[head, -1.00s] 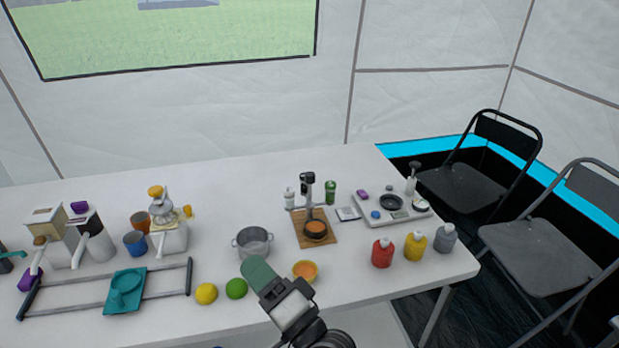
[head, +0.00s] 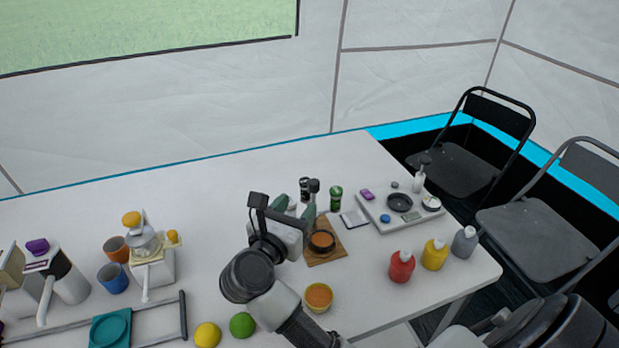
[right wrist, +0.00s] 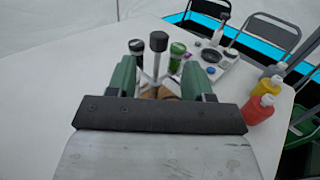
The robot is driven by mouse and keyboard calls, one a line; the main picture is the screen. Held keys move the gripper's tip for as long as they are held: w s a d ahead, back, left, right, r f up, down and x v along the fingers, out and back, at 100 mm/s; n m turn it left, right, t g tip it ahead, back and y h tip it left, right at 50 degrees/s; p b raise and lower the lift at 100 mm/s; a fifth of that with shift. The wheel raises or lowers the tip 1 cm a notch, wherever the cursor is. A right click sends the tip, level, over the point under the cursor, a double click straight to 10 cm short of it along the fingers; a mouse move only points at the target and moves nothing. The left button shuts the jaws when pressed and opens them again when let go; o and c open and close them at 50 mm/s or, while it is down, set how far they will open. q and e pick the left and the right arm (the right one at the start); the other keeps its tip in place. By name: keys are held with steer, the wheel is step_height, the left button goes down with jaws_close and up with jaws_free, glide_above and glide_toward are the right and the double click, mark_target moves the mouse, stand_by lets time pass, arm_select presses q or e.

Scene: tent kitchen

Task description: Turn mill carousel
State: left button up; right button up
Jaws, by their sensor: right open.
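The mill carousel shows in the right wrist view as a post with a black knob (right wrist: 158,42) and thin metal arms. A mill with a dark top (right wrist: 137,47) stands at its left and a green mill (right wrist: 177,50) at its right. In the head view the black-topped parts (head: 314,185) and the green mill (head: 336,198) stand just beyond my right gripper (head: 295,208). The gripper (right wrist: 159,68) is open, its two green fingers on either side of the post in the wrist view. I cannot tell whether it touches. My arm hides part of the carousel. My left gripper is out of view.
A wooden board (head: 327,257) with a round orange-brown item (head: 321,240) lies right of the gripper. An orange bowl (head: 318,297), lime (head: 242,325) and lemon (head: 207,335) are nearer. Red (head: 401,267), yellow and grey bottles stand right. A scale tray (head: 385,215) is behind them.

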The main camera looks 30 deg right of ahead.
mark_target(311, 188)
steer(key=x, duration=0.5)
steer(key=shift+w+d+p, duration=0.15)
steer(key=shift+p, duration=0.15)
steer(key=shift+x, duration=1.65)
steer(key=shift+c, duration=0.9)
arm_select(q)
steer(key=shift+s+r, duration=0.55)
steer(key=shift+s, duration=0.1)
arm_select(e)
steer(key=c, duration=0.7)
